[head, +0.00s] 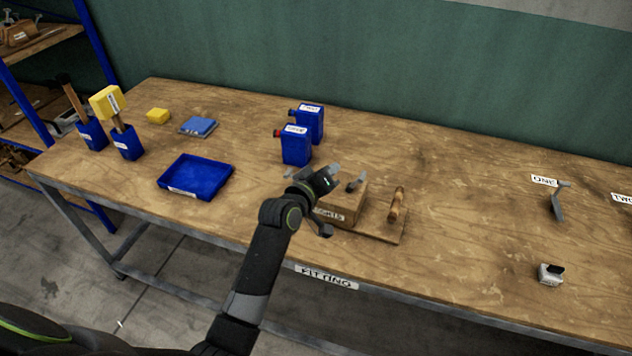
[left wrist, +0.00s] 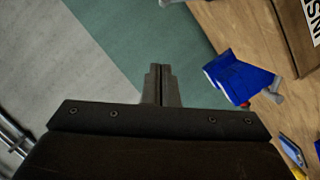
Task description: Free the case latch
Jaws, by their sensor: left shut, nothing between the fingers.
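The wooden case (head: 349,207) stands near the front edge of the bench, with a partly hidden label on its front. A small dark metal piece (head: 357,183) shows at its top; I cannot tell whether it is the latch. My left gripper (head: 335,169) is shut and empty, above the case's left side in the head view, and hides part of it. Whether it touches the case is unclear. In the left wrist view its closed fingers (left wrist: 160,84) point at the wall and floor, with a wooden piece (left wrist: 292,38) at the upper right. My right gripper is out of view.
A wooden-handled tool (head: 396,205) stands on a board right of the case. Two blue cans (head: 296,146) stand behind it. A blue tray (head: 196,178) lies left. A grey bracket-like piece (head: 557,205) and a small block (head: 550,274) lie right. The bench between is clear.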

